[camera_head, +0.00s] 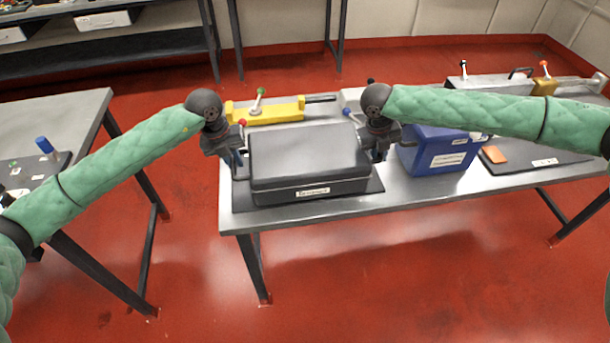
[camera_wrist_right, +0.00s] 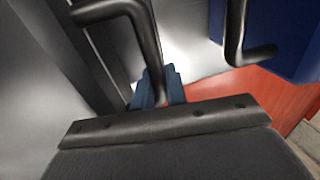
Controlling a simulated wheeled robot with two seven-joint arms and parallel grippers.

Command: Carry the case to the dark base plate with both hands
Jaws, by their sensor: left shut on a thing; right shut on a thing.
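The case (camera_head: 310,157) is a dark grey box with a lid and a white label on its front. It sits over the dark base plate (camera_head: 340,192), whose rim shows along the front and right; I cannot tell whether it fully rests on it. My left gripper (camera_head: 238,166) is shut at the case's left side. My right gripper (camera_head: 377,152) is shut at the case's right side. In the right wrist view, dark bent bars and blue finger pads (camera_wrist_right: 160,90) show beside the grey case wall (camera_wrist_right: 40,90); the exact grip is partly hidden.
A blue box (camera_head: 437,148) stands close to the right of the case. A yellow fixture (camera_head: 268,110) with a lever stands behind it. An orange piece (camera_head: 494,154) lies further right on a dark mat. Another table (camera_head: 75,115) stands at left, with red floor between.

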